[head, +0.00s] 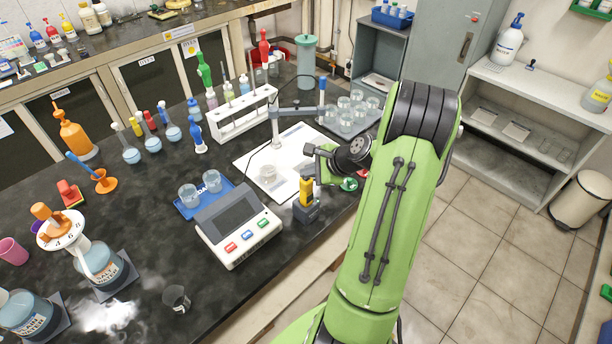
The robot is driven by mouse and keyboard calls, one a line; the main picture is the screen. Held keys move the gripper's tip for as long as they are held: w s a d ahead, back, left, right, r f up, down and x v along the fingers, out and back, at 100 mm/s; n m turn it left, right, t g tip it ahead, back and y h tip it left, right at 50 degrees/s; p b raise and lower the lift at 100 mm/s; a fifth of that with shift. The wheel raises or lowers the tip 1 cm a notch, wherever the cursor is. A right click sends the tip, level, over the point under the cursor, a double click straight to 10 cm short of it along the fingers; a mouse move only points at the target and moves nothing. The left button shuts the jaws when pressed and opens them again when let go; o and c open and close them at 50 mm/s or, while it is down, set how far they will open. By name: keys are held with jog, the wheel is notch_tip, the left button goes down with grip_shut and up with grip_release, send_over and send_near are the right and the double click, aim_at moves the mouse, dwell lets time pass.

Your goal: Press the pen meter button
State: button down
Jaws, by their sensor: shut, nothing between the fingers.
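The pen meter (306,193), a small yellow upright body, stands in a dark holder (307,212) near the front edge of the black bench, right of the grey instrument. Its button is too small to make out. My gripper (316,166) is shut and empty, reaching in from the right. It is just above and slightly right of the pen meter's top in the picture. I cannot tell whether it touches the meter.
A grey instrument (237,224) with coloured buttons stands left of the meter. A blue tray (207,195) with beakers is behind it. A white board (259,157) with a small dish and a stand arm lies behind the gripper. A tray of beakers (347,122) is farther back.

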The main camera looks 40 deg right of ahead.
aim_at(309, 180)
jog(key=shift+r+p, duration=0.4)
jog(key=shift+r, duration=0.3)
jog(key=shift+r, duration=0.1)
notch_tip(309, 180, up, 5)
jog(key=p, duration=0.4)
jog(key=shift+p, duration=0.3)
